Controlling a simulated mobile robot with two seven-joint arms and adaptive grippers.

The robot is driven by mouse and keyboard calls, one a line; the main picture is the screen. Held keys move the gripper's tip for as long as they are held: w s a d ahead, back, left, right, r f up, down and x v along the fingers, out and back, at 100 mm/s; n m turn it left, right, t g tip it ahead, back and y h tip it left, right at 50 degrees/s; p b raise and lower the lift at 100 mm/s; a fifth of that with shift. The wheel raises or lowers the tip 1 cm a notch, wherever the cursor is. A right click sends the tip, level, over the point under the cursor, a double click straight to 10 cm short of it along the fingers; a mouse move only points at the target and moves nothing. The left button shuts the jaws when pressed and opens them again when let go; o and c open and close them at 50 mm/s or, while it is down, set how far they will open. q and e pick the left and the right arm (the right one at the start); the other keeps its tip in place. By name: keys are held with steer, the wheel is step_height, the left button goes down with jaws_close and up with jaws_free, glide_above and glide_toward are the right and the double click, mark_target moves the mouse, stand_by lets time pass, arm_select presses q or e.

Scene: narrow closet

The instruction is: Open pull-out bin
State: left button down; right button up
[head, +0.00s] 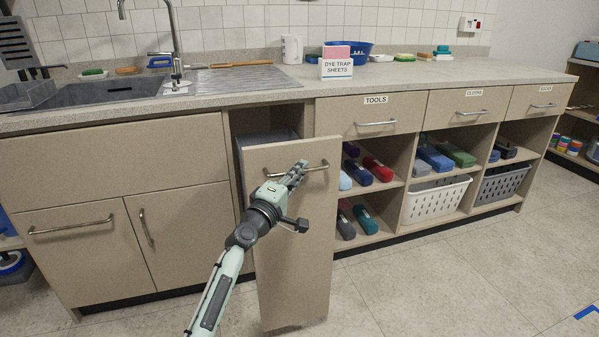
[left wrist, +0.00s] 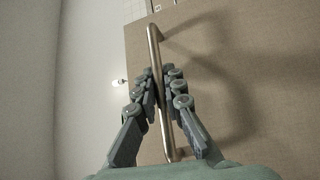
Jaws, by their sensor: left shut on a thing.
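The pull-out bin front (head: 295,245) is a tall beige panel standing forward of the cabinet, partly open, with part of a grey bin (head: 265,139) showing behind its top edge. Its metal bar handle (head: 318,167) runs across the upper panel. My left gripper (head: 298,172) is shut on this handle. In the left wrist view, the fingers (left wrist: 160,82) lie on both sides of the handle (left wrist: 155,45), against the beige panel (left wrist: 240,70). The inside of the bin is mostly hidden. My right gripper is not in view.
A sink cabinet with two doors (head: 75,245) stands left of the bin. Shelves with coloured rolls (head: 378,168) and a white basket (head: 437,198) are on the right, under labelled drawers. The counter (head: 420,72) runs above. The tiled floor (head: 450,275) in front is clear.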

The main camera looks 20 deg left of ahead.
arm_select(q)
steer(key=c, duration=1.9)
jaws_free()
steer(key=shift+a, duration=0.1)
steer(key=v, duration=1.2)
steer(key=s+d+f+m+g, duration=0.2)
steer(key=s+f+m+g, duration=0.3)
steer(key=f, duration=0.5)
steer(key=s+d+f+m+g, duration=0.25)
steer(key=s+f+m, duration=0.3)
steer(key=f, duration=0.45)
steer(key=s+a+f+m+g+y, duration=0.1)
steer(key=s+a+f+g, duration=0.2)
steer(key=s, duration=0.3)
steer(key=s+a+f+m+g+y, duration=0.2)
steer(key=s+a+f, duration=0.1)
steer(key=s+f, duration=0.3)
steer(key=s+a+f+m+g+y, duration=0.2)
steer(key=s+a+f+g, duration=0.1)
steer(key=s, duration=0.5)
steer(key=shift+s+f+g, duration=0.2)
steer(key=shift+f+g, duration=0.15)
steer(key=shift+f, duration=0.4)
